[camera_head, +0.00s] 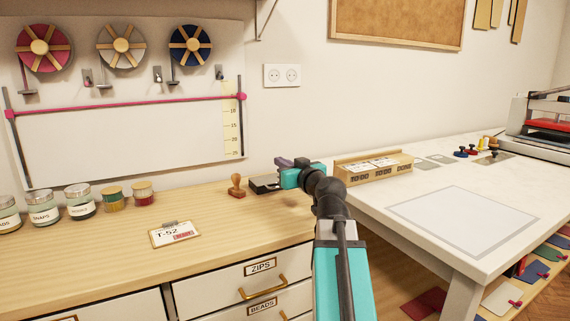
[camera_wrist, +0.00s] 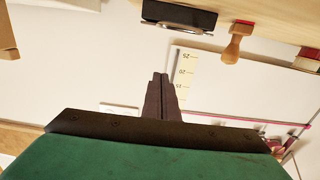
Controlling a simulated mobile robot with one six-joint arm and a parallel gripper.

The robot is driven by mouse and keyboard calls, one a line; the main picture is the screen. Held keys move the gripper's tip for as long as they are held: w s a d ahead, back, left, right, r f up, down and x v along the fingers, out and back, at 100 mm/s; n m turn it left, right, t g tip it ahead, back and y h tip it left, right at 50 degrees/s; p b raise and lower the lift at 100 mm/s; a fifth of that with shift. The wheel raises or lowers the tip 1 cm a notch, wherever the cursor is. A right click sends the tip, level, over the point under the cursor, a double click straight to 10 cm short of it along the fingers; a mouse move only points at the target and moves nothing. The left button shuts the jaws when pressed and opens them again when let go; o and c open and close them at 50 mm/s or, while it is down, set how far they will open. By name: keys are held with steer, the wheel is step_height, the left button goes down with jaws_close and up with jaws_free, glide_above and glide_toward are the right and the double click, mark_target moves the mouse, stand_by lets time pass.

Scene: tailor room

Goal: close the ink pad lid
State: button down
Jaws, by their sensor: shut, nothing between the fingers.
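The ink pad (camera_head: 263,185) is a small dark case at the back right of the wooden counter, just left of and partly behind my gripper (camera_head: 283,162) in the head view.
A wooden stamp (camera_head: 237,186) stands close left of the pad; it also shows in the wrist view (camera_wrist: 236,44). A wooden box (camera_head: 374,171) sits right of my gripper on the white table. A labelled clipboard (camera_head: 174,234) lies front left. Several jars (camera_head: 77,202) line the back.

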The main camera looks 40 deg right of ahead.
steer(key=s+a+b, duration=0.2)
steer(key=s+b, duration=0.9)
steer(key=s, duration=0.2)
steer(key=shift+s+b, duration=0.3)
steer(key=shift+b, duration=0.05)
stand_by(0.7)
steer(key=shift+s+r, duration=0.1)
stand_by(0.5)
